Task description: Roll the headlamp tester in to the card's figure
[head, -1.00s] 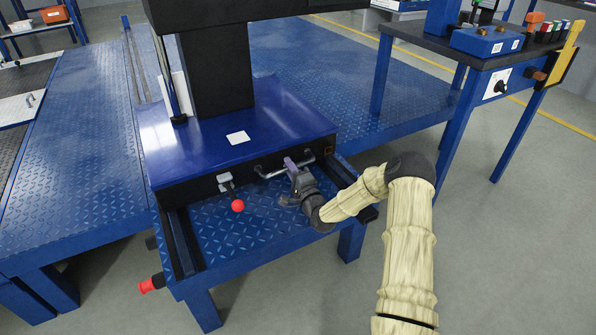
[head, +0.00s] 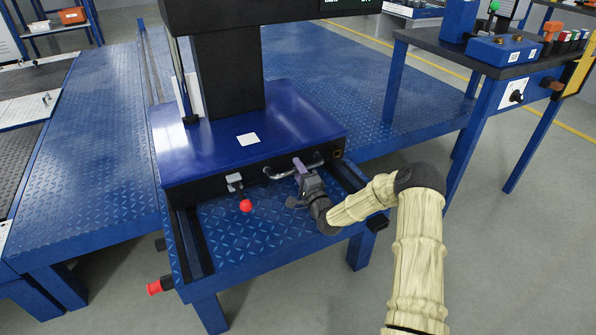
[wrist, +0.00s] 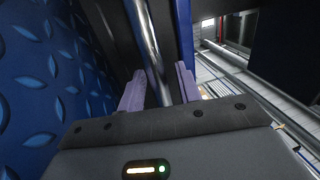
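The headlamp tester (head: 190,150) has a glossy blue base and a dark column and stands on a rail frame. A blank-looking white card (head: 248,139) lies on its base; no figure is readable. A metal bar handle (head: 280,174) is on its dark front face. My gripper (head: 299,164) is at the handle's right part. In the wrist view, the purple fingers of my gripper (wrist: 160,85) stand apart on either side of the bar (wrist: 148,45), with a gap showing.
The rail frame (head: 240,255) has a blue tread-plate deck in front of the tester, with a red-ended part (head: 155,287) at its left. A display (head: 348,3) is cut off at the top. A bench (head: 440,45) with controls stands right. Grey floor is open at front right.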

